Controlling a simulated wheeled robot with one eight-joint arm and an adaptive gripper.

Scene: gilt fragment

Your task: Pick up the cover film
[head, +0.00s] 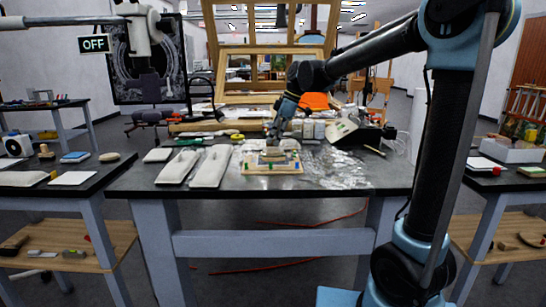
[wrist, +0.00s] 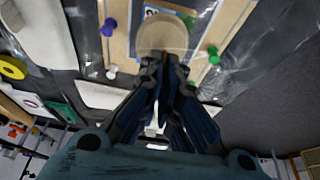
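Clear, crinkled cover film (head: 340,168) lies on the dark table, mostly to the right of a tan board (head: 272,170) with coloured pins. In the wrist view, clear film (wrist: 236,72) shows beside the board, with a glossy edge near my fingertips. My gripper (head: 272,140) points down over the back of the board. In the wrist view my gripper (wrist: 165,62) has its fingertips close together, just before a round beige piece (wrist: 162,36). I cannot make out any film between them. The fingers hide part of the board.
Two long pale cushions (head: 210,166) lie left of the board. A grey box-like tool (head: 365,133) and a wooden frame (head: 270,50) stand behind. Green (wrist: 213,54) and purple (wrist: 108,27) pins stick up near my fingers. The table's front strip is clear.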

